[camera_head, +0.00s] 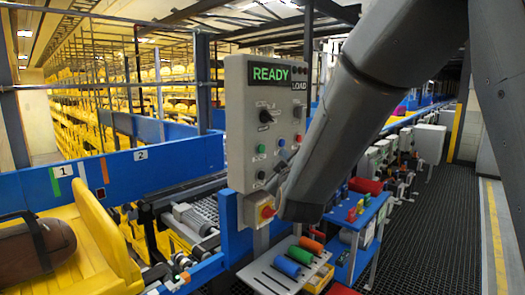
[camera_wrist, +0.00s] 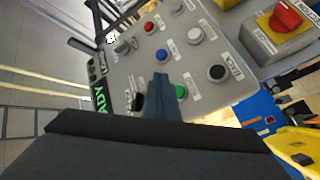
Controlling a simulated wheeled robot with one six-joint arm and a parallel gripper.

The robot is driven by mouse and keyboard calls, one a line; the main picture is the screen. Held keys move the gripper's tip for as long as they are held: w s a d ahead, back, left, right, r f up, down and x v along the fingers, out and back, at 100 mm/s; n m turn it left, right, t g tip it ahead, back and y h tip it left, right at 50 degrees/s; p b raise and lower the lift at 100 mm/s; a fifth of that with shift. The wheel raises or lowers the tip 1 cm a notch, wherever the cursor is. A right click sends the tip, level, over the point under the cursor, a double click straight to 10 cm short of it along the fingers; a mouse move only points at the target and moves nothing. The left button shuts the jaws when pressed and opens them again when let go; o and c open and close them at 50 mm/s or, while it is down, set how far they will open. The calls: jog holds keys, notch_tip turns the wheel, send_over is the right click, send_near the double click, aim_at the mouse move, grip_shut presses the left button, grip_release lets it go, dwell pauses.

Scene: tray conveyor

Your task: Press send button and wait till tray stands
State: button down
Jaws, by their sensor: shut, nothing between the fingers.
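The grey control panel (camera_head: 240,130) stands upright at centre with a lit green READY display (camera_head: 271,73). It also shows, turned, in the wrist view (camera_wrist: 125,75). A green button (camera_wrist: 181,91), a blue button (camera_wrist: 161,55), a red button (camera_wrist: 148,26), a white button (camera_wrist: 195,35) and a black button (camera_wrist: 216,72) are on it. I cannot read which is send. My gripper (camera_wrist: 161,78) is shut and empty, its tip close to the blue and green buttons; contact cannot be told. The yellow tray (camera_head: 102,252) is at left, holding a brown bag (camera_head: 35,248).
A blue conveyor rail (camera_head: 130,165) runs behind the tray. A small shelf with coloured cylinders (camera_head: 286,265) and a blue stand are below my arm. The grated floor at right is clear.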

aim_at(261, 149)
jog(key=shift+w+a, duration=0.75)
jog(key=shift+a, duration=0.25)
jog(key=shift+w+a, duration=0.75)
jog(key=shift+a, duration=0.2)
jog(key=shift+w+a, duration=0.1)
jog(key=shift+a, duration=0.05)
dwell(0.6)
jog(key=shift+w+a, duration=0.15)
jog(key=shift+a, duration=0.05)
jog(key=shift+w+a, duration=0.35)
dwell(0.9)
jog(key=shift+s+d, duration=0.1)
dwell(0.3)
jog(key=shift+s+d, duration=0.5)
jog(key=shift+d, duration=0.1)
